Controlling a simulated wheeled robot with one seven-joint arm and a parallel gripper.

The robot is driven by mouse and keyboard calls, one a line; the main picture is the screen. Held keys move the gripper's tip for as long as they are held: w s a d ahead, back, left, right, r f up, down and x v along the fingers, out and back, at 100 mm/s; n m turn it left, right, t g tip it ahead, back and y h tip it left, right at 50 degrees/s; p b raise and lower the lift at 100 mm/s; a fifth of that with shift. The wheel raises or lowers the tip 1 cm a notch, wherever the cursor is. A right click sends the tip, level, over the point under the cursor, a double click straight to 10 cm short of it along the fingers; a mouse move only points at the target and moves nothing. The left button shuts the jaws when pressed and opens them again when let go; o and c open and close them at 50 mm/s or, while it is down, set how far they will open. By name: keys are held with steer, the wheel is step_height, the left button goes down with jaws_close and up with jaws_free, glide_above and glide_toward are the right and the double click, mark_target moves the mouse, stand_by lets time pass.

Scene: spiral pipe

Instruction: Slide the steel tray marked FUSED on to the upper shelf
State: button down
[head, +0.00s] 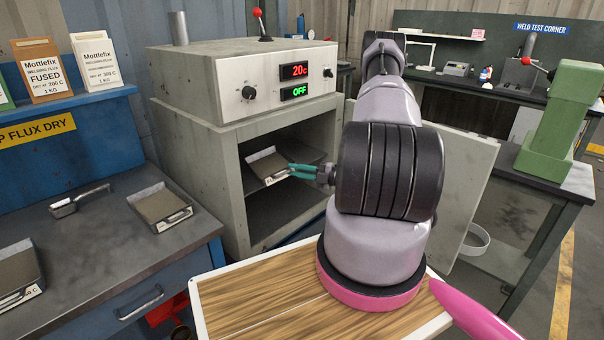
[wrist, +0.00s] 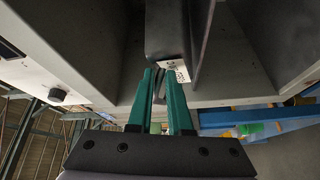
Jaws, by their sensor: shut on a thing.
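A steel tray (head: 262,163) with a white label on its front is inside the open oven, at the height of the upper shelf (head: 308,155). The label is too small to read. My gripper (head: 293,169) has green fingers shut on the tray's front, at its handle. In the wrist view, my gripper (wrist: 161,82) is just in front of the label (wrist: 176,70), and the tray (wrist: 172,30) extends away from the fingers. I cannot tell whether the tray rests fully on the shelf. My arm hides the right part of the oven opening.
The grey oven (head: 205,120) reads 20c and OFF; its door (head: 465,185) stands open on the right. Another tray (head: 160,207) and a partly cut-off tray (head: 18,275) lie on the left bench. A FUSED flux box (head: 42,70) stands on the blue shelf.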

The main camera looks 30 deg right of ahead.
mark_target(277, 166)
steer(key=w, duration=0.1)
steer(key=w+a, duration=0.1)
steer(key=w, duration=0.1)
steer(key=w+a, duration=0.1)
steer(key=w, duration=0.1)
steer(key=shift+w+f, duration=0.15)
steer(key=shift+f, duration=0.1)
steer(key=shift+w+a+f, duration=0.25)
steer(key=shift+w+f, duration=0.05)
steer(key=shift+w, duration=0.35)
steer(key=shift+w+a+f, duration=0.2)
steer(key=shift+w+f, duration=0.05)
steer(key=shift+w, duration=0.45)
steer(key=shift+w+a+f, duration=0.25)
steer(key=shift+w+f, duration=0.05)
steer(key=shift+w, duration=0.35)
steer(key=shift+s+f, duration=0.15)
steer(key=shift+f, duration=0.65)
